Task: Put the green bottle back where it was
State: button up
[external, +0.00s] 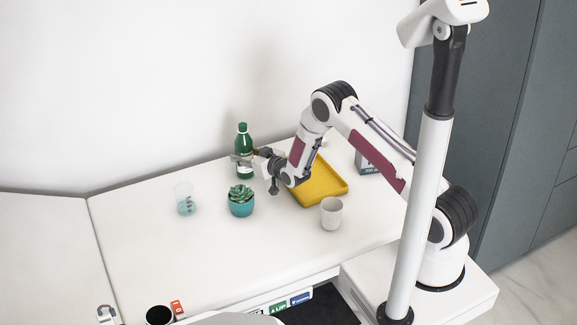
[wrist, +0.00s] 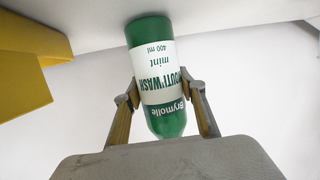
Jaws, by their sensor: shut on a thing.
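The green bottle (external: 242,146) with a white label is upright near the back of the white table. It also shows in the wrist view (wrist: 157,75), where the label reads as mint mouthwash and the picture is upside down. My gripper (external: 243,158) is shut on the bottle, with one finger on each side of it. In the wrist view the gripper's fingers (wrist: 165,97) press close to the bottle's sides. I cannot tell whether the bottle's base touches the table.
A yellow tray (external: 326,198) lies right of the bottle, partly behind my arm. A potted succulent (external: 241,206) stands in front of the bottle, a clear cup (external: 184,203) to the left, and a white cup (external: 331,214) before the tray. The table's left part (external: 130,235) is clear.

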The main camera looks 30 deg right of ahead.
jog(key=shift+f, duration=0.15)
jog(key=o, duration=1.3)
jog(key=shift+c, duration=0.2)
jog(key=v, duration=1.2)
jog(key=shift+r, duration=0.25)
